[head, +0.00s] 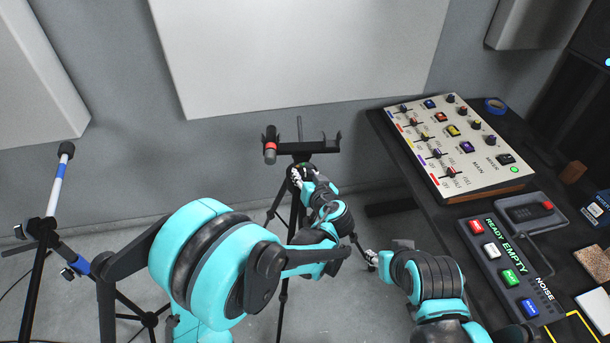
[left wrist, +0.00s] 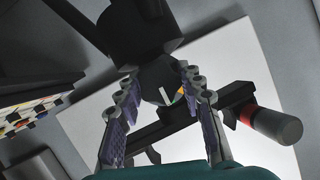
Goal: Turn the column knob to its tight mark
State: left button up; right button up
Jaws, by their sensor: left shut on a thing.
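The column knob (left wrist: 158,84) is a dark round knob on the tripod column, with a white pointer line and a small orange and green mark at its right edge. In the left wrist view my left gripper (left wrist: 160,76) has its purple-padded fingers on either side of it, shut on it. In the head view the left gripper (head: 298,178) is at the top of the black tripod (head: 283,290) and mostly hides the knob. My right gripper (head: 371,259) is apart from the tripod, lower and to the right; its fingers are too small to judge.
A microphone with a red ring (head: 270,146) sits on the tripod's crossbar (head: 310,147). A mixer panel (head: 459,150) and a box with several coloured buttons (head: 507,262) lie on the dark desk at right. Another stand (head: 52,195) is at far left. White panels hang behind.

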dwell(0.4)
pick_arm(q)
jog(key=o, duration=1.2)
jog(key=v, duration=0.7)
jog(key=shift+s+d, duration=0.15)
jog(key=shift+s, duration=0.1)
